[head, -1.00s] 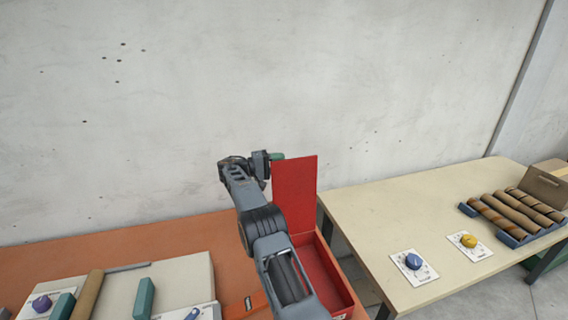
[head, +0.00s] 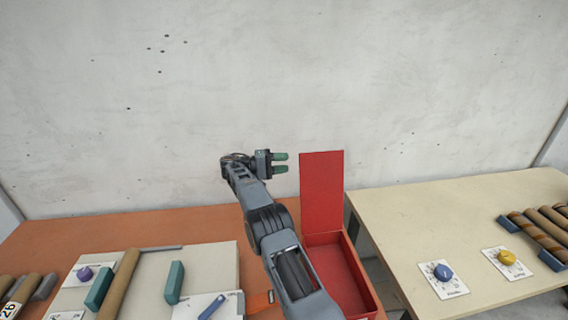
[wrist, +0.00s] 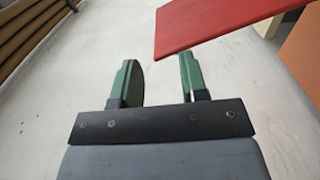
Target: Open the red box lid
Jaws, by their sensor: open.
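The red box (head: 343,275) stands on the orange table, its lid (head: 321,192) raised upright at the back and its inside showing. My gripper (head: 281,163) is to the left of the lid near its top edge, apart from it in the head view. Its two green fingers are spread, with nothing between them. In the wrist view, my gripper (wrist: 158,80) is open, and the red lid (wrist: 215,22) shows beyond the fingers at the upper right. My arm hides part of the box's left side.
The orange table (head: 60,237) holds a pale panel (head: 215,262) with a brown roll, green blocks and knobs, left of my arm. A cream table (head: 420,205) at the right bears a blue knob (head: 442,272), a yellow knob (head: 506,257) and several rolls. A bare wall stands behind.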

